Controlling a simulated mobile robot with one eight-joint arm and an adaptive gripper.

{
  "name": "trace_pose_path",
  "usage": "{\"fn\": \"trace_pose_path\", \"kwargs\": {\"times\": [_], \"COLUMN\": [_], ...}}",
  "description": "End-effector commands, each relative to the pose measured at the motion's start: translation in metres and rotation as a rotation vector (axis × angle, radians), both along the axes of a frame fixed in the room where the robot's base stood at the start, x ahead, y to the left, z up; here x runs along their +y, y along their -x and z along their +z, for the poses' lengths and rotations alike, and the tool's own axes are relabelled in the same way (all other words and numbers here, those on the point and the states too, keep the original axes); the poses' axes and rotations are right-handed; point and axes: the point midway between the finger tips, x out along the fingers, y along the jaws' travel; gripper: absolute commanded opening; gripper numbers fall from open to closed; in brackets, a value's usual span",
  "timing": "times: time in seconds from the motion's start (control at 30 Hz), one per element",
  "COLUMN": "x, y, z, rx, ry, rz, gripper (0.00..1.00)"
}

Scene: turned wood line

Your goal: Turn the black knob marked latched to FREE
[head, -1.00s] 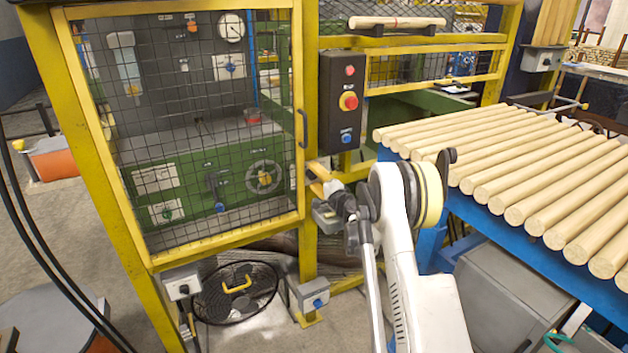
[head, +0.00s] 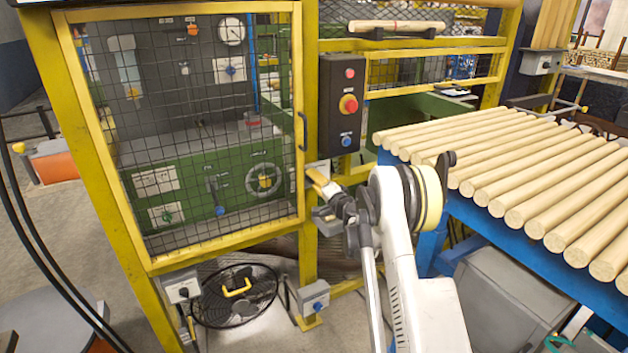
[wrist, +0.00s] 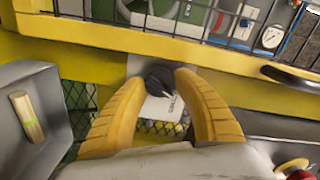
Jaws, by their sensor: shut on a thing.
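The black knob (wrist: 160,79) sits on a pale label plate (wrist: 156,108) on the yellow frame post, in the wrist view. A light mark on the knob points down and to the right, towards small print too small to read surely. My gripper (wrist: 163,82) has its yellow ribbed fingers closed on the knob, one on either side. In the head view my gripper (head: 312,176) is at the post just right of the mesh door, below its handle. The pale plate (head: 319,168) shows behind the fingers there; the knob is hidden.
The yellow-framed mesh door (head: 200,130) stands left of my gripper. A black control box (head: 342,100) with a red button hangs above. A rack of wooden rods (head: 520,185) fills the right. A grey box (head: 314,296) is low on the post.

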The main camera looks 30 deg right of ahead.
Motion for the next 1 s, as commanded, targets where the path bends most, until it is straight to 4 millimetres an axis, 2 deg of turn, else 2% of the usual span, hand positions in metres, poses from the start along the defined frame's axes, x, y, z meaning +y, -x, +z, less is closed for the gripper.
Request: {"fn": "trace_pose_path", "kwargs": {"times": [0.17,0.2,0.27,0.3,0.67,0.77,1.0], "x": [0.0,0.0,0.0,0.0,-0.001,-0.001,-0.003], "y": [0.0,0.0,0.0,0.0,0.006,0.02,0.074], "z": [0.0,0.0,0.0,0.0,0.0,0.0,0.0], "rx": [0.0,0.0,0.0,0.0,0.0,0.0,0.0], "ry": [-0.001,-0.002,-0.002,-0.002,-0.003,-0.003,-0.003], "rz": [0.0,0.0,0.0,0.0,0.0,-0.001,-0.002], "gripper": [0.05,0.38,0.56,0.59,0.59,0.59,0.59]}}
